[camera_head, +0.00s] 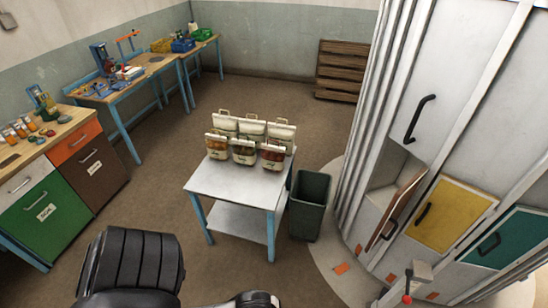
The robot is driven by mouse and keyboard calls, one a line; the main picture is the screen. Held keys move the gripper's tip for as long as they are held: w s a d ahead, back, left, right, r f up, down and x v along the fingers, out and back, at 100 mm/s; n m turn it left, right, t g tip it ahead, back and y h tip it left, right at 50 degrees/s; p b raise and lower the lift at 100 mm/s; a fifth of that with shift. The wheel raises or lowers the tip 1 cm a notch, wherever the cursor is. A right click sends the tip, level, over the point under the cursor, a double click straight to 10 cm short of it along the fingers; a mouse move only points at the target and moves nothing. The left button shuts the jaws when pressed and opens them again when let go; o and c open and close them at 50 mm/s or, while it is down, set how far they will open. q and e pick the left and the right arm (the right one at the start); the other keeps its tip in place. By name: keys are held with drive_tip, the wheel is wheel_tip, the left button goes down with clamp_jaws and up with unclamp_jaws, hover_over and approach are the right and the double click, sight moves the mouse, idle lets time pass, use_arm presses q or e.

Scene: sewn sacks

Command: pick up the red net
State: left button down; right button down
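Several small cream sacks with handles stand upright in two rows on a white-topped table (228,184) with blue legs. In the front row, the right sack (273,155) shows red contents and is the only clearly red one; whether it is a net is too small to tell. The front left sack (217,148) shows orange contents. The front middle sack (243,153) looks green. The back row is partly hidden behind the front row. Neither of my grippers shows in the head view; only dark parts of my own body show at the bottom edge.
A dark grey bin (310,205) stands close at the table's right. Tall lockers (440,120) with an ajar door and yellow and teal doors fill the right. Workbenches (125,88) and a drawer cabinet (85,150) line the left. Brown floor is open left of the table.

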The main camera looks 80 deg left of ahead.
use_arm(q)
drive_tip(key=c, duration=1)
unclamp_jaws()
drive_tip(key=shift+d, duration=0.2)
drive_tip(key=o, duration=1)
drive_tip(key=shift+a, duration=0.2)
